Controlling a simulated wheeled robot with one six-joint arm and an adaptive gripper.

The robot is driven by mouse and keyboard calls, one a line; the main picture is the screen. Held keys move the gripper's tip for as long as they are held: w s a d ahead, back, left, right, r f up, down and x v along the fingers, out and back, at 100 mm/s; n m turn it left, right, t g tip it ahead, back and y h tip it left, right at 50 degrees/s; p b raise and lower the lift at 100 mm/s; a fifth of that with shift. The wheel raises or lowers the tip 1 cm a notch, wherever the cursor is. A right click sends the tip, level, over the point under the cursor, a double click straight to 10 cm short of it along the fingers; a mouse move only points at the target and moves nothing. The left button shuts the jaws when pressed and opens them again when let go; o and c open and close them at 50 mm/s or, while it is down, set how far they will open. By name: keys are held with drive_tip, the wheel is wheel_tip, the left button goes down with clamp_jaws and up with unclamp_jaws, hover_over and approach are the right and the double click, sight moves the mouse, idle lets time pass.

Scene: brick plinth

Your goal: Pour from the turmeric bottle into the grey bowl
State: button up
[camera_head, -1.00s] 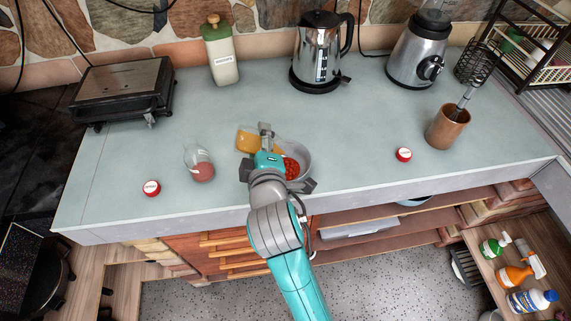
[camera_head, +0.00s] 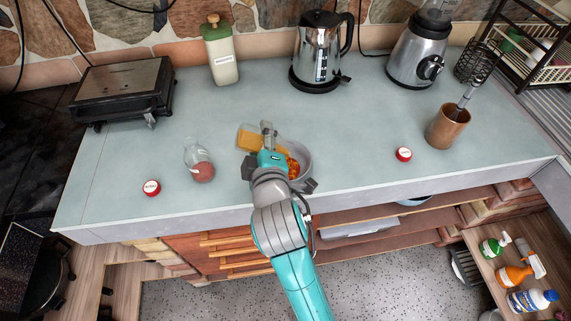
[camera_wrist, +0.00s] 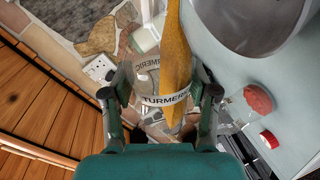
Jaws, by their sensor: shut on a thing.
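My gripper (camera_head: 266,142) is shut on the turmeric bottle (camera_head: 246,138), a clear bottle with yellow-orange powder. The wrist view shows its TURMERIC label (camera_wrist: 165,99) between my two fingers (camera_wrist: 160,92), with powder lying along one side. The bottle is tilted far over beside and above the grey bowl (camera_head: 304,152). The bowl holds red pieces with orange-yellow matter among them. My gripper hides part of the bowl and the bottle's mouth. The bowl's edge also shows in the wrist view (camera_wrist: 240,25).
A clear bottle with reddish contents (camera_head: 200,166) stands left, near a red cap (camera_head: 151,188). Another red cap (camera_head: 403,154) and a copper cup (camera_head: 446,128) are right. A kettle (camera_head: 318,55), blender (camera_head: 416,55), green-and-white bottle (camera_head: 221,55) and grill (camera_head: 122,88) stand behind.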

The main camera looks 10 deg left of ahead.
drive_tip(key=shift+d+r+m+y, duration=0.3)
drive_tip(key=shift+m, duration=0.1)
idle(1.5)
